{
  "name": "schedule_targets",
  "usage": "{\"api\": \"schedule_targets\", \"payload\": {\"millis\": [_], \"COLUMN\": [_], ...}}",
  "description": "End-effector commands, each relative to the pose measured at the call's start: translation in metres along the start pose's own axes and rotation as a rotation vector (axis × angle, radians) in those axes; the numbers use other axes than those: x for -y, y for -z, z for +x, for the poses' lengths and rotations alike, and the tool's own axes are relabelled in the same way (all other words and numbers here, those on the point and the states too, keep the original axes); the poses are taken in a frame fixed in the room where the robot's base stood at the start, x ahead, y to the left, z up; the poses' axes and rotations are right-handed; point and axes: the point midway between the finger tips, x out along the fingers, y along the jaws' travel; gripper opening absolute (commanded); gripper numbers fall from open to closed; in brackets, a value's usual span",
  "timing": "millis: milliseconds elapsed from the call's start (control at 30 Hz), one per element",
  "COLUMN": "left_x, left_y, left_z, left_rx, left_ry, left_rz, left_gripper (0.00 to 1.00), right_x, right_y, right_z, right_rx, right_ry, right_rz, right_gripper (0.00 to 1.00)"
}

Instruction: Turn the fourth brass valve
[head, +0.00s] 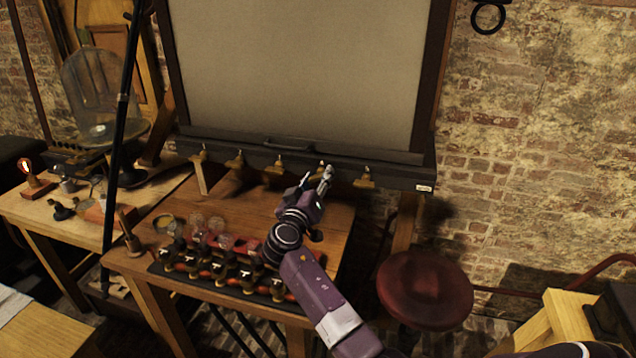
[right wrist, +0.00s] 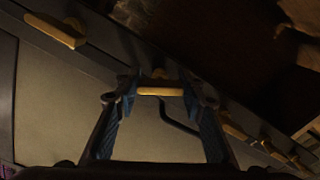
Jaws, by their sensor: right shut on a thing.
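Several brass valves sit in a row along the dark rail under a large pale panel. The fourth brass valve from the left (head: 322,166) is partly hidden by my right gripper (head: 318,184), which reaches up to it from below. In the right wrist view, the two fingers (right wrist: 160,98) are shut on that valve's brass handle (right wrist: 160,91), which lies crosswise between the fingertips. The fifth valve (head: 366,179) is to its right and the third (head: 279,166) to its left; both are free. My left gripper is not in view.
A wooden table (head: 325,225) stands below the rail. On it are a row of dark-based jars (head: 220,270) and some glass jars (head: 215,225). A round red stool (head: 425,285) stands at the right. A thin black pole (head: 120,120) rises at the left.

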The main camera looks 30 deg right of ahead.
Motion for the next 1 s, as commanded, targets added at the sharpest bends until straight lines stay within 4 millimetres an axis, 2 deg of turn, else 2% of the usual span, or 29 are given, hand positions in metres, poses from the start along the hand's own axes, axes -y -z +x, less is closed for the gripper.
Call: {"api": "schedule_targets", "payload": {"millis": [367, 1000], "left_x": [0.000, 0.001], "left_y": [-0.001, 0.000], "left_z": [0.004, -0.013], "left_rx": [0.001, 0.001], "left_ry": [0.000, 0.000], "left_rz": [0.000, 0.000], "left_gripper": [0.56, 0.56], "right_x": [0.000, 0.001], "right_y": [0.001, 0.001], "right_z": [-0.001, -0.001], "right_rx": [0.000, -0.001], "right_ry": [0.001, 0.003], "right_rz": [-0.358, -0.912], "right_gripper": [0.12, 0.12]}}
